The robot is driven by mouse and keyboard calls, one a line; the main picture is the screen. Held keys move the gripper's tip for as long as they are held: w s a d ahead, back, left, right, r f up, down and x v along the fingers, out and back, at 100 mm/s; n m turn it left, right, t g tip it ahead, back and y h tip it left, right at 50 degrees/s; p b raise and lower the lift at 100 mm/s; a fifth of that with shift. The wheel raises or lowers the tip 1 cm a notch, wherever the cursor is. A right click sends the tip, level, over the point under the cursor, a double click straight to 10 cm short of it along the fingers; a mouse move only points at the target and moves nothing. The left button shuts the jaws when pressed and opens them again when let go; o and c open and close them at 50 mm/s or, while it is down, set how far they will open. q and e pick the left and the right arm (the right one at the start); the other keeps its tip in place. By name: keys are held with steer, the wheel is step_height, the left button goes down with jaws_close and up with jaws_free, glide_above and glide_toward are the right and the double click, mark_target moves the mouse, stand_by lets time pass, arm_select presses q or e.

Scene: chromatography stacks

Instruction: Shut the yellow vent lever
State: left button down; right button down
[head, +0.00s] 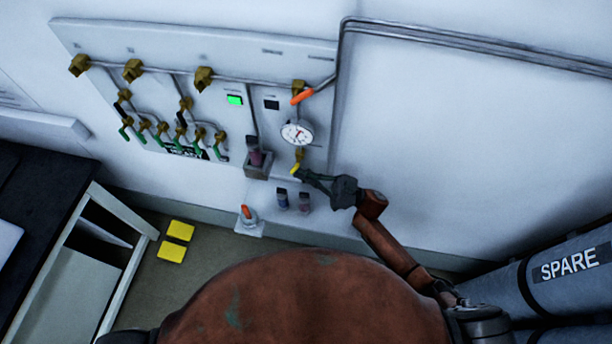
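The yellow vent lever (295,168) is small and sits below the round dial gauge (297,133) on the wall panel, under a brass fitting. It slants down to the left. My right gripper (303,174) reaches in from the right, with its dark fingertips at or very close to the lever's lower end. I cannot tell whether they touch it, or whether the fingers are open or shut. My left gripper is not in view.
An orange lever (302,96) is above the gauge. Several green-handled valves (162,128) line the panel's left part. A small holder (258,165) is left of the yellow lever. Grey "SPARE" cylinders (562,268) lie at lower right; a dark-topped bench (35,190) stands at left.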

mark_target(293, 173)
steer(key=shift+w+a, duration=0.2)
steer(key=shift+a, duration=0.55)
steer(key=shift+w+a, duration=0.2)
steer(key=shift+a, duration=0.5)
steer(key=shift+p+x, duration=0.4)
steer(key=shift+x, duration=0.45)
steer(key=shift+a+r, duration=0.1)
steer(key=shift+a, duration=0.05)
steer(key=v, duration=0.7)
steer(key=shift+d, duration=0.25)
stand_by(0.8)
